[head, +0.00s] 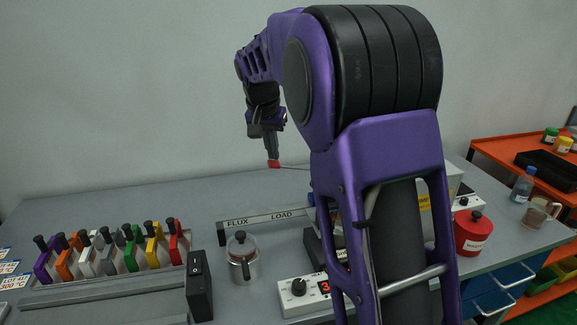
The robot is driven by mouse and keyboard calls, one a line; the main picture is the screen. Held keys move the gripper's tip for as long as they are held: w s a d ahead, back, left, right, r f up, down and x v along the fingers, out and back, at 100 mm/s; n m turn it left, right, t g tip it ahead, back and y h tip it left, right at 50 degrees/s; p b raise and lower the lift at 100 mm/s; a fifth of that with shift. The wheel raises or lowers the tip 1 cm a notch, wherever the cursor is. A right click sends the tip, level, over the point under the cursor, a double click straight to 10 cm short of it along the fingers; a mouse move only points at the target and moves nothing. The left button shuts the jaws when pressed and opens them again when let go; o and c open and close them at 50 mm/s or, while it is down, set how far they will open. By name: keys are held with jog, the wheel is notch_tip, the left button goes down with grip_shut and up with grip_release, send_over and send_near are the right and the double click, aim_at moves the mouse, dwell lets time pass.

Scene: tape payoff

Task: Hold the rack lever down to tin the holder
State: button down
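My gripper (272,153) points down above the back of the bench, left of my own arm's large joint. Its dark fingers look like one narrow strip, so I cannot tell whether they are apart. A small red tip (274,164) sits right at the fingertips and looks like a lever's knob. A thin rod (295,168) runs right from it and passes behind my arm. I cannot tell whether the fingers grip the knob or only touch it. A rail marked FLUX and LOAD (265,219) lies below. The holder being tinned and most of the rack are hidden behind my arm.
Several coloured-handled pieces (130,254) stand in a row at left, with a black switch box (199,286) beside them. A red waste pot (472,232) is at right.

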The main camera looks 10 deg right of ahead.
aim_at(273, 164)
jog(key=shift+f+b, duration=1.85)
jog(key=shift+f, duration=1.05)
jog(key=shift+s+f+b, duration=0.2)
jog(key=shift+f+b, duration=0.15)
jog(key=shift+f, duration=0.25)
jog(key=shift+s+f+b, duration=0.2)
jog(key=shift+f+b, duration=0.15)
jog(key=shift+f, duration=0.2)
dwell(0.9)
jog(key=shift+w+r+p, duration=0.15)
jog(key=shift+r+p, duration=0.5)
jog(key=shift+r, duration=0.05)
jog(key=shift+w+r+p, duration=0.1)
jog(key=shift+r+p, duration=0.55)
jog(key=shift+w+r+p, duration=0.1)
jog(key=shift+r+p, duration=2.2)
jog(key=shift+r, duration=0.85)
